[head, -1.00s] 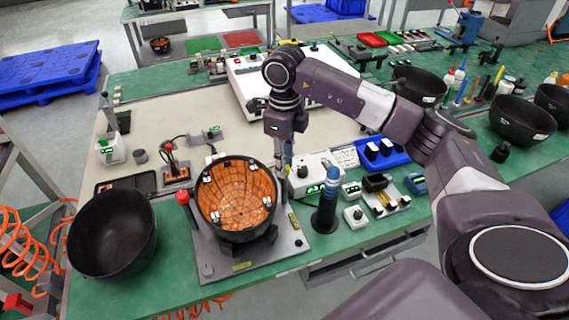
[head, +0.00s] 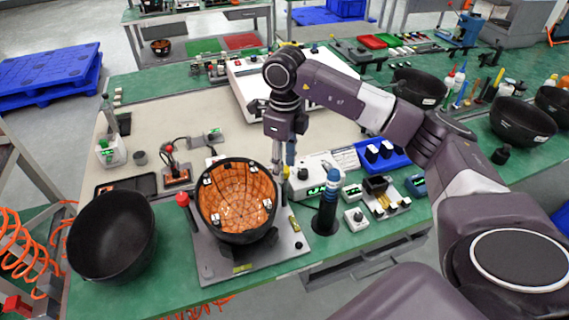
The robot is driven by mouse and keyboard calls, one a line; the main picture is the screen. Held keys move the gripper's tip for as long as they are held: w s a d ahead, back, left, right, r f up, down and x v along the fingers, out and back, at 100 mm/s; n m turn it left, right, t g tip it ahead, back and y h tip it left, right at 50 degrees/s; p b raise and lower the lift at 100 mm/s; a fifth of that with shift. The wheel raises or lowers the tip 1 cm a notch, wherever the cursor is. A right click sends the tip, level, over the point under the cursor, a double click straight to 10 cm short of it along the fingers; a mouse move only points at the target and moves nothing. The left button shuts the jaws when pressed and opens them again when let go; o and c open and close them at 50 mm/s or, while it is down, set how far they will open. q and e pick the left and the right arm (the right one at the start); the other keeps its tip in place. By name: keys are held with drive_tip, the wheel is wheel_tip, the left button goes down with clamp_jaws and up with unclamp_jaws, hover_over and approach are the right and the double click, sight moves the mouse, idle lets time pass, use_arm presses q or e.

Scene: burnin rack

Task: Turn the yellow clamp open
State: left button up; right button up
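A black bowl with an orange, gridded inside (head: 238,200) sits on a grey fixture plate (head: 213,262). Small white pieces sit around its inner rim. A small yellow piece (head: 294,222) lies on the plate to the right of the bowl; I cannot tell for sure whether it is the yellow clamp. My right gripper (head: 277,172) points down at the bowl's upper right rim, just above and left of that piece. Its fingers are small and partly merge with the things behind, so their opening and any contact are unclear. My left gripper is out of view.
A red knob (head: 182,199) stands at the plate's left. An empty black bowl (head: 111,236) is further left. A dark cylinder with a blue top (head: 327,205) and small boxes stand close on the right. The beige mat (head: 150,115) behind has free room.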

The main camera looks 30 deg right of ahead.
sight(285, 169)
wheel_tip(285, 169, up, 12)
idle(0.5)
drive_tip(key=shift+s+f, duration=0.1)
idle(0.5)
